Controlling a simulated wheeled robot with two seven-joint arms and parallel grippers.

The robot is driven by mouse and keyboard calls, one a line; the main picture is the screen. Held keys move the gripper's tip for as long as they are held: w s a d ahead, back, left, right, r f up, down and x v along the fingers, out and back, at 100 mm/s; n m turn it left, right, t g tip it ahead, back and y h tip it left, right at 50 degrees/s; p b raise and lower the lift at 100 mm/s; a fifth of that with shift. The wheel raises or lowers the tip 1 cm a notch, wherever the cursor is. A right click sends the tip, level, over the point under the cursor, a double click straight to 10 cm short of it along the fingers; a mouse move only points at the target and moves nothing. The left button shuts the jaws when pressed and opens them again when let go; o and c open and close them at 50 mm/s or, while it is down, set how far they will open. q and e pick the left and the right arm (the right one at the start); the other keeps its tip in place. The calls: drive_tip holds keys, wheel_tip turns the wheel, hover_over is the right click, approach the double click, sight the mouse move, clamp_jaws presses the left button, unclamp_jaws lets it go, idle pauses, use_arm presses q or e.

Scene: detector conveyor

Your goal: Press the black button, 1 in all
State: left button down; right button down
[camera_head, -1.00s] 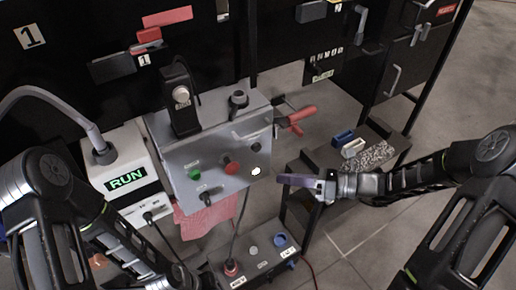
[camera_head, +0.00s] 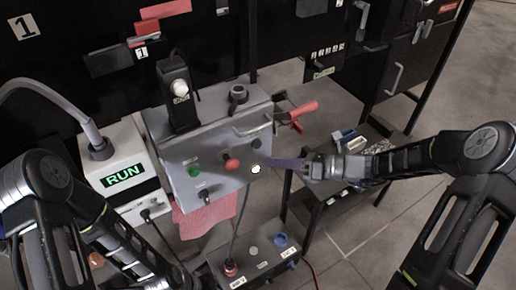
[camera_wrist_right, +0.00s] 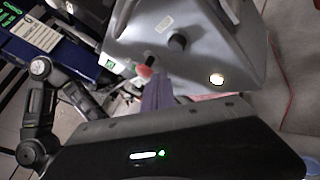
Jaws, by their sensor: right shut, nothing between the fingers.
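A grey control box (camera_head: 215,180) shows in the head view. Its front panel carries a small black button (camera_head: 255,144) at the upper right, a red button (camera_head: 231,162), a green button (camera_head: 194,171), a lit white round lamp (camera_head: 256,169) and a dark switch (camera_head: 207,196). My right gripper (camera_head: 272,163) is shut and empty, its purple-grey fingers pointing left at the panel's right side, just below the black button. Whether they touch the panel is unclear. In the right wrist view the fingers (camera_wrist_right: 157,92) partly cover the panel. My left gripper is out of view.
A white unit (camera_head: 125,165) reading RUN stands left of the box. A red-handled lever (camera_head: 300,112) sticks out at its right. A smaller button box (camera_head: 262,258) lies below. A small shelf (camera_head: 385,160) with loose items stands behind my right arm.

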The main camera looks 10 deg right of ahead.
sight(257, 145)
drive_tip(key=w, duration=0.1)
drive_tip(key=w+a, duration=0.1)
drive_tip(key=w, duration=0.1)
drive_tip(key=shift+a, duration=0.1)
idle(2.0)
drive_tip(key=shift+w+a, duration=0.15)
drive_tip(key=shift+w, duration=0.25)
drive_tip(key=shift+w+a, duration=0.2)
drive_tip(key=shift+w, duration=0.3)
idle(0.7)
drive_tip(key=shift+s+r, duration=0.1)
drive_tip(key=shift+s, duration=0.05)
drive_tip(key=shift+s+d+p, duration=0.35)
drive_tip(key=shift+s+p, duration=0.3)
drive_tip(key=shift+s, duration=0.1)
